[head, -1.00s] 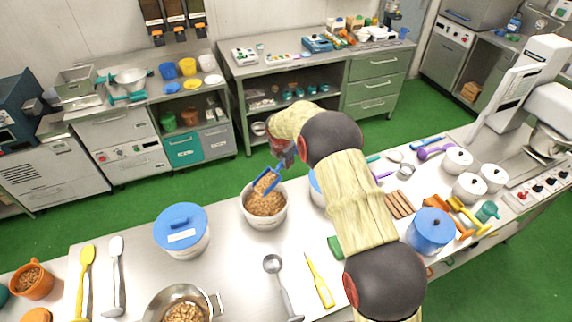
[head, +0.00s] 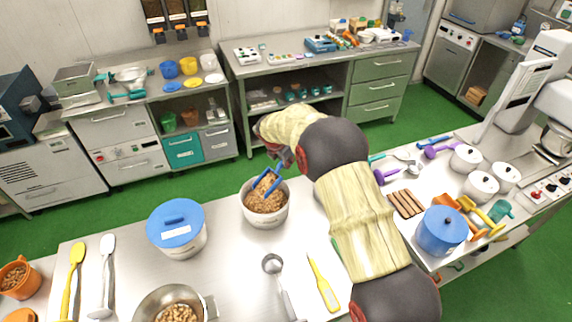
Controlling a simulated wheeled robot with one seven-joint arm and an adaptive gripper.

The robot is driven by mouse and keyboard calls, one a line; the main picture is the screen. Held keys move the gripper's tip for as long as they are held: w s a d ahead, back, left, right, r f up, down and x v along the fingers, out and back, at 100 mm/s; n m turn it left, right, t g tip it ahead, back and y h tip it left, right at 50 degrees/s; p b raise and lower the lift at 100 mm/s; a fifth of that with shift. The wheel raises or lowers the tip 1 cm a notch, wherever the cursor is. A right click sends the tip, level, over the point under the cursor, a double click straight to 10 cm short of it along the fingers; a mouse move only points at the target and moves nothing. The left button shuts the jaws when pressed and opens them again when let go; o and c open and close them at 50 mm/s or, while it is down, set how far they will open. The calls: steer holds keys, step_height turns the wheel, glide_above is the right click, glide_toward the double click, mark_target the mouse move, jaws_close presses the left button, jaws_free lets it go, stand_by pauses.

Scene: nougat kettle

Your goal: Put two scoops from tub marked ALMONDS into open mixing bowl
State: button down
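An open white tub (head: 264,222) of brown nuts stands mid-counter; its label is too small to read. My gripper (head: 284,160) is above its far rim, shut on the handle of a blue scoop (head: 275,171). The scoop tilts down into the tub's mouth, and brown nuts show between its sides. I cannot tell whether it touches the nuts below. A metal mixing bowl (head: 147,303) stands at the front left, open, with similar nuts (head: 177,313) inside; the frame's edge cuts it off. My fingers are small and partly hidden by my wrist.
A white tub with a blue lid (head: 176,222) stands between bowl and open tub. A metal scoop (head: 273,264) and a yellow thermometer-like tool (head: 322,284) lie in front. A blue lidded pot (head: 440,231) stands right of my arm. An orange cup (head: 18,278) stands far left.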

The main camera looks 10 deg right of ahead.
steer(key=shift+s+a+f+t+h+b, duration=0.1)
steer(key=shift+a+f+t+h+b, duration=0.2)
steer(key=shift+b, duration=1.15)
steer(key=shift+s+d+f+t+h+b, duration=0.1)
steer(key=shift+f+b, duration=0.25)
steer(key=shift+b, duration=1.1)
steer(key=shift+a+f+t+h+b, duration=0.1)
steer(key=shift+a+f+h+b, duration=0.2)
steer(key=shift+b, duration=1.15)
